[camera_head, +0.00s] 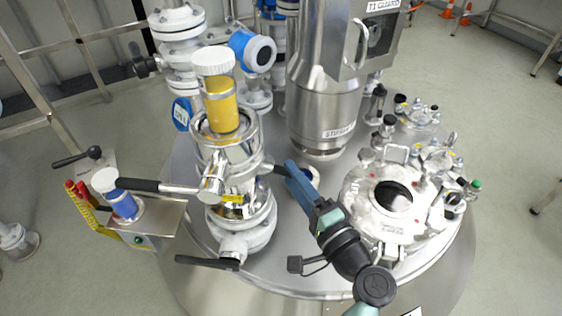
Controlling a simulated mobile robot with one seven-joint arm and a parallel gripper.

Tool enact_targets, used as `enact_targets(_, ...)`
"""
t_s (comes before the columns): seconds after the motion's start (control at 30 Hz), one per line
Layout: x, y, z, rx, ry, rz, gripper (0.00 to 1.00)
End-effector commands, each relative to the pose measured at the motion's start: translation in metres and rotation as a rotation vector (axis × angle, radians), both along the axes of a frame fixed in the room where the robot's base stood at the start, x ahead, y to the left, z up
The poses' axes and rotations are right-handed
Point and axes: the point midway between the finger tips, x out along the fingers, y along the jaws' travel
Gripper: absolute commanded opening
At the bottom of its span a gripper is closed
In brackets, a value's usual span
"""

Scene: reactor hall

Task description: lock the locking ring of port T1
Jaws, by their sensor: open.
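Port T1 appears to be the steel port assembly (243,212) left of centre on the vessel lid. No label naming it is readable on it. A clear container with yellow contents (221,107) and a white cap stands upright in its top. The locking ring appears to be the shiny steel band (238,172) around its middle. A black-gripped lever (150,186) points left from the port, and a short dark bar (272,168) sticks out on its right side. My gripper (290,168) is open beside this bar, at the port's right. Whether they touch cannot be told.
A steel stirrer housing (325,100) stands behind my gripper. A round manway cover (391,200) lies to the right. A side shelf (155,225) with a blue-filled, white-capped container (118,198) is at left. Another black lever (207,262) sits low at the port's front.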

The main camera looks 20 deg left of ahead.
Motion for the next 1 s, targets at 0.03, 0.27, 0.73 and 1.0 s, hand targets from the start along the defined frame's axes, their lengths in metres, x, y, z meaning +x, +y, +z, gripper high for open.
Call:
enact_targets(0.03, 0.006, 0.009, -0.001, -0.001, -0.002, 0.003, 0.48)
enact_targets(0.27, 0.027, 0.035, 0.002, 0.000, -0.001, 0.001, 0.48)
enact_targets(0.73, 0.034, 0.043, 0.003, -0.001, 0.000, 0.000, 0.43)
enact_targets(1.0, 0.034, 0.043, 0.003, -0.001, -0.001, -0.001, 0.00)
